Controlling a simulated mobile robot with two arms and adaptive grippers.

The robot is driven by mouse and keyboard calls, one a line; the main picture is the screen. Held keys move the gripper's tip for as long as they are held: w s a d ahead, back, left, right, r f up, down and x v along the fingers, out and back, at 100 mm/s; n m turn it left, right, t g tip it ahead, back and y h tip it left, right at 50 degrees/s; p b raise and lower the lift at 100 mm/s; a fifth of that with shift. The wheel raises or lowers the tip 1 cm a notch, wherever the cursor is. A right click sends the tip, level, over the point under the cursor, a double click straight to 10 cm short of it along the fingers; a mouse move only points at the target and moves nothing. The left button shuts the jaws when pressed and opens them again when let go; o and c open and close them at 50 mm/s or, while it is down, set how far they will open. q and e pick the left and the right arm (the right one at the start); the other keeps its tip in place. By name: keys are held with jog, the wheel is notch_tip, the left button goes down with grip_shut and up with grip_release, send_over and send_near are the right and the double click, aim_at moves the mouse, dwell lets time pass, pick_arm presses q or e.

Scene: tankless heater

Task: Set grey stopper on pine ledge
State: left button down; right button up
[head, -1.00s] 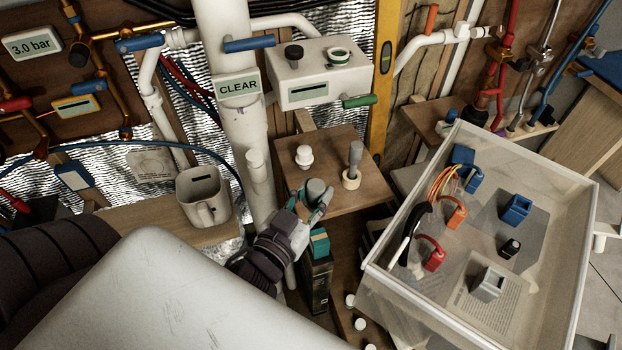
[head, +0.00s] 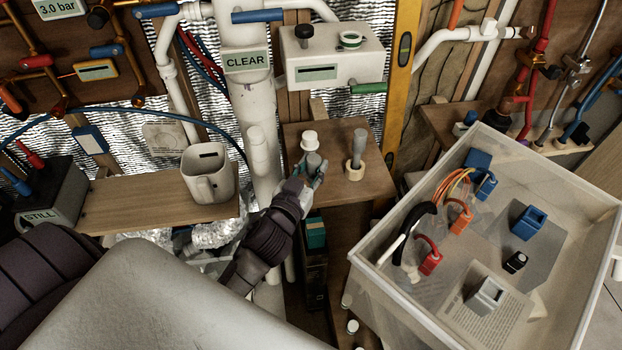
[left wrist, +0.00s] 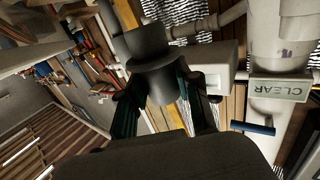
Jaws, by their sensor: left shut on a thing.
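My left gripper (head: 312,180) is shut on the grey stopper (head: 314,162), seen at the near left part of a small wooden ledge (head: 345,193). I cannot tell whether the stopper touches the wood. My right gripper is not in view.
A grey rod in a pale ring (head: 355,168) stands on the ledge's right side. Another wooden shelf (head: 130,205) at left holds a pale mug (head: 209,175). A white pipe (head: 258,110) rises left of the ledge. A large clear-walled bin (head: 360,262) stands at right.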

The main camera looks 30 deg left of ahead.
aim_at(311, 154)
pick_arm(q)
jog(key=shift+n+y, duration=0.3)
jog(key=shift+y, duration=0.1)
jog(key=w+a, duration=0.1)
jog(key=w+f+b, duration=0.1)
jog(key=w, duration=0.1)
jog(key=w+a+f, duration=0.1)
jog(key=w, duration=0.1)
jog(key=shift+a+f, duration=0.15)
jog(key=shift+a, duration=0.2)
jog(key=shift+w, duration=0.1)
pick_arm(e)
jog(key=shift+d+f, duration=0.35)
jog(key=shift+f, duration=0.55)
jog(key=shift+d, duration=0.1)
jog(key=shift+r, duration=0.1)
pick_arm(q)
notch_tip(311, 154, down, 6)
jog(key=b, duration=0.4)
jog(key=shift+b, duration=0.35)
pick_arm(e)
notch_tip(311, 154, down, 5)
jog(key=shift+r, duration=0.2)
pick_arm(q)
jog(key=shift+f, duration=0.1)
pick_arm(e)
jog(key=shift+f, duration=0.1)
